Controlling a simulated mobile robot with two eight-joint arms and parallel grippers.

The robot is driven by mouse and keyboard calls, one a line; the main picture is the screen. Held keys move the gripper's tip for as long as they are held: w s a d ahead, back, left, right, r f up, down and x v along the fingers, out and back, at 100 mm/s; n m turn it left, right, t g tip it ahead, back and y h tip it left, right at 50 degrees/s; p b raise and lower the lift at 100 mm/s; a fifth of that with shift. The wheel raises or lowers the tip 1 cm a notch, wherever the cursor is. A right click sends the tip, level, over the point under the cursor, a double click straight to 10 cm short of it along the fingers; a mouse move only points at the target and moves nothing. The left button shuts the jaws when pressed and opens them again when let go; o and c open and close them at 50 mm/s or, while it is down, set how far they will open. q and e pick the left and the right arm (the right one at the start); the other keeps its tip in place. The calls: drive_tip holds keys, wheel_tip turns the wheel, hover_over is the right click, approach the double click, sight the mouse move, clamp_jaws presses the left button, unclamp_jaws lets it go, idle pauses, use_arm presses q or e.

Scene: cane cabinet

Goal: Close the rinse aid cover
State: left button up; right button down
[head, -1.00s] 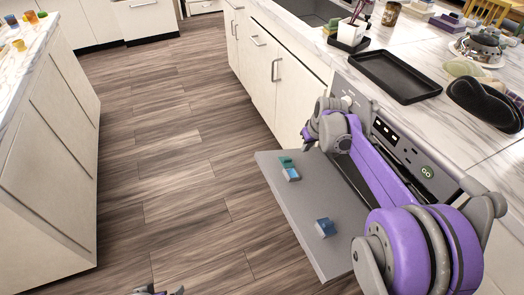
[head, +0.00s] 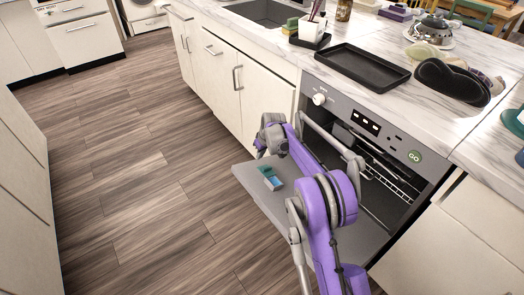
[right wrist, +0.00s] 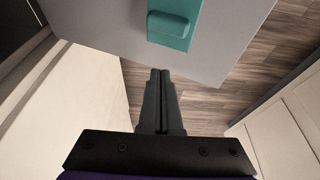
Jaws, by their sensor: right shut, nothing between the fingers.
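The opened appliance door (head: 240,175) lies flat, with a small dispenser on its inner face. The dispenser has a teal part (head: 265,171) and a blue and pale part (head: 273,184) beside it. In the right wrist view a teal plate with a raised rounded block (right wrist: 172,25) shows at the top, on the grey door (right wrist: 115,35). I cannot tell how far the rinse aid cover is open. My right gripper (head: 261,148) is over the far-left side of the door. Its fingertips (right wrist: 161,73) are shut, empty and apart from the teal block. My left gripper is out of view.
The dark appliance opening with racks (head: 375,180) is right of the door, under the marble counter (head: 445,105). A black tray (head: 355,66) lies on the counter. White cabinets (head: 225,80) adjoin. Wooden floor (head: 150,160) on the left is clear.

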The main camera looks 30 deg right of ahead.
sight(272, 176)
drive_tip(key=shift+x, duration=1.05)
drive_tip(key=s, duration=0.4)
drive_tip(key=shift+d+r+b, duration=0.1)
drive_tip(key=shift+r+b, duration=0.2)
drive_tip(key=shift+b, duration=0.05)
drive_tip(key=shift+s, duration=0.1)
drive_tip(key=s, duration=0.4)
drive_tip(key=s+p, duration=0.1)
drive_tip(key=s, duration=0.1)
drive_tip(key=shift+s+d, duration=0.1)
drive_tip(key=shift+d, duration=0.15)
